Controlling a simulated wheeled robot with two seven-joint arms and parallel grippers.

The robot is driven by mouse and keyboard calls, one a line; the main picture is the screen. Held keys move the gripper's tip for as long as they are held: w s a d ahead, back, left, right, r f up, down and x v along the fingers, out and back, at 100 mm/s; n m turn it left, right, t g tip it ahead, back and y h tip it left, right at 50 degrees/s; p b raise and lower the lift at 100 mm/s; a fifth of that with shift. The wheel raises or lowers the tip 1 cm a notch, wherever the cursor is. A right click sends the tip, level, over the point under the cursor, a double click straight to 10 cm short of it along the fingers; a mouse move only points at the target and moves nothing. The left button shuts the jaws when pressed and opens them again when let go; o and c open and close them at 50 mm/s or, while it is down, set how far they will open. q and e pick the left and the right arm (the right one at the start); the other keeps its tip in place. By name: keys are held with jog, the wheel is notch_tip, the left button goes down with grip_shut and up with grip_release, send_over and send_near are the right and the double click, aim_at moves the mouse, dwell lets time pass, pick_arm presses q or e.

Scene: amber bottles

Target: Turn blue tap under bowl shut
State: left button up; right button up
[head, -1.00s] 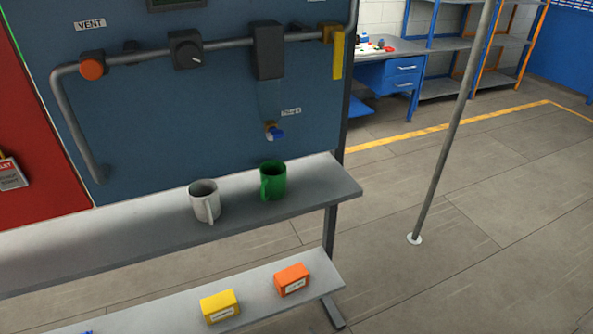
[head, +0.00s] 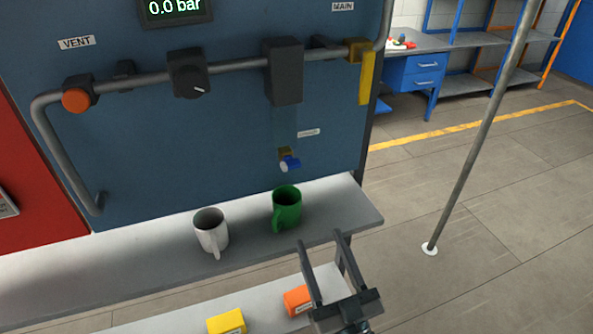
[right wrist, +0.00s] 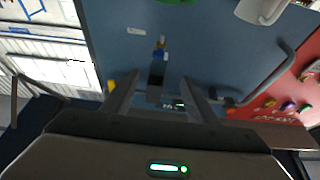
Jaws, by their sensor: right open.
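The small blue tap (head: 290,163) sits on a brass-coloured fitting low on the blue panel, below a dark box (head: 284,72) and a faint see-through bowl (head: 284,125). Its blue handle points to the right; I cannot tell its exact angle. My right gripper (head: 320,240) is open and empty, in front of the shelf edge, below and right of the tap and apart from it. In the right wrist view, which is upside down, the tap (right wrist: 160,43) shows beyond the two open fingers (right wrist: 161,76). My left gripper is not in view.
A green mug (head: 287,208) stands on the upper shelf (head: 120,250) just below the tap, with a white mug (head: 211,231) to its left. Yellow (head: 226,322) and orange (head: 298,300) boxes lie on the lower shelf. A yellow handle (head: 367,78) hangs at the pipe's right end.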

aim_at(292, 169)
jog(key=shift+p+x, duration=2.6)
jog(key=shift+x, duration=6.25)
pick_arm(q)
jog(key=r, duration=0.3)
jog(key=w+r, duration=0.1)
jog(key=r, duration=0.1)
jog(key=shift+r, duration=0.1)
pick_arm(e)
jog(key=shift+f, duration=0.15)
jog(key=c, duration=1.1)
